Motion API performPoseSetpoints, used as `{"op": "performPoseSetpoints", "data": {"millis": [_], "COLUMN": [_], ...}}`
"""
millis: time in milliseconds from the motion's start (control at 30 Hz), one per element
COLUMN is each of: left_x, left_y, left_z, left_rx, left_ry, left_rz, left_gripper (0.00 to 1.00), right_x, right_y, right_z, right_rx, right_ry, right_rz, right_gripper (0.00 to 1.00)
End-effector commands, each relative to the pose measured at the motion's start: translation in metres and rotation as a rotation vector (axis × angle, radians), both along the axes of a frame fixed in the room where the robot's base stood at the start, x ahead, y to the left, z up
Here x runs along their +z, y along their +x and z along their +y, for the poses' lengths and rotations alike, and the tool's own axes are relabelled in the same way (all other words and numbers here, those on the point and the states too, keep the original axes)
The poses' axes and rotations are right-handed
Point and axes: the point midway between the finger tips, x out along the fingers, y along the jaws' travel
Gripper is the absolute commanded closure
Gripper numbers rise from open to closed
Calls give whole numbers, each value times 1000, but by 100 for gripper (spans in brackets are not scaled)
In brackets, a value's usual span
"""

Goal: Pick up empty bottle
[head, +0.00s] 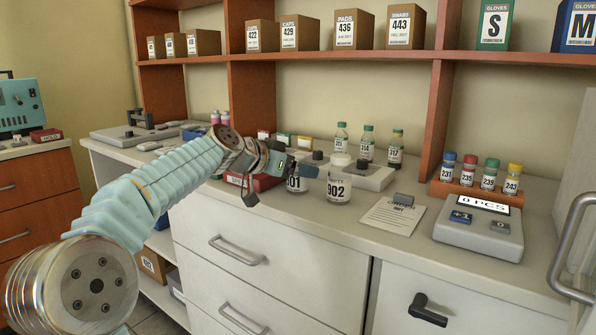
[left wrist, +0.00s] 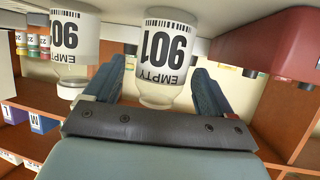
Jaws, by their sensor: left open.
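The empty bottle 901 (head: 297,185) stands upright on the counter, partly hidden behind my left gripper (head: 280,182). In the left wrist view, which is upside down, bottle 901 (left wrist: 165,50) shows its "EMPTY" label. It sits between and ahead of the open blue fingers of the left gripper (left wrist: 158,88), with a gap visible on both sides. A second white-labelled bottle, 902 (head: 339,184), stands just to the right of it. In the left wrist view bottle 902 (left wrist: 74,40) is outside the fingers, on the left. My right gripper is not in view.
A red box (head: 255,182) is close to the left gripper. A paper sheet (head: 393,215), a scale (head: 478,228) and a rack of capped vials (head: 470,194) are to the right.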

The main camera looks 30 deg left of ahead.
Motion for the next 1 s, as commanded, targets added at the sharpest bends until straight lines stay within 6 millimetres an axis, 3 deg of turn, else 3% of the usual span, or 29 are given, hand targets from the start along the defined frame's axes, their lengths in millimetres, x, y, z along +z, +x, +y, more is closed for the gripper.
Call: {"op": "performPoseSetpoints", "data": {"millis": [33, 200, 467, 800, 867, 1000], "left_x": [0, -10, -12, -12, -12, -12], "left_y": [8, 26, 28, 28, 28, 28], "left_z": [-2, -7, -7, -7, -7, -7], "left_rx": [-3, -1, 1, 1, 1, 1], "left_ry": [-2, -1, 0, 1, 1, 1], "left_rz": [4, 2, 1, 1, 1, 1], "left_gripper": [16, 16, 18, 70, 76, 76], "right_x": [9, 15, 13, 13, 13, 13], "right_y": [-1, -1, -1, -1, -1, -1], "right_z": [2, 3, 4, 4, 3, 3], "right_rx": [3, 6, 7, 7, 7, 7], "right_ry": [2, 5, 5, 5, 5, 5], "right_rz": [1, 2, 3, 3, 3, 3], "right_gripper": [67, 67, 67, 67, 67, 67]}}
